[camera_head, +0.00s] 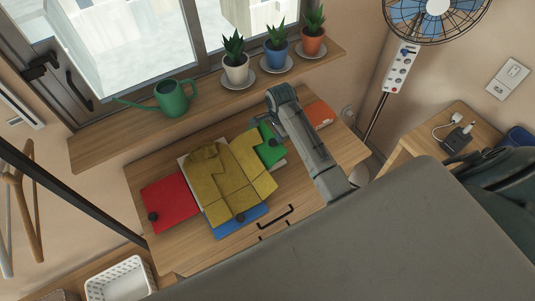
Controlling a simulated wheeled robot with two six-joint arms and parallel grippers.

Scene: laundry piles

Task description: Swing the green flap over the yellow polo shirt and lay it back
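The yellow polo shirt (225,182) lies spread on a folding board on the wooden table. It covers the board's middle and overlaps parts of the coloured flaps. The green flap (269,156) shows at the shirt's right side and seems to lie flat, with a dark round knob on it. The red flap (170,204) lies at the left and the blue flap (240,223) at the front. My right gripper (272,124) is just behind the green flap, at its far edge. Whether it touches the flap, and how its fingers stand, is too small to tell. My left gripper is out of view.
An orange item (320,115) lies on the table (150,240) beyond my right arm. A windowsill behind holds a green watering can (172,99) and potted plants (236,69). A white basket (120,279) stands at lower left. A fan (436,10) stands at right.

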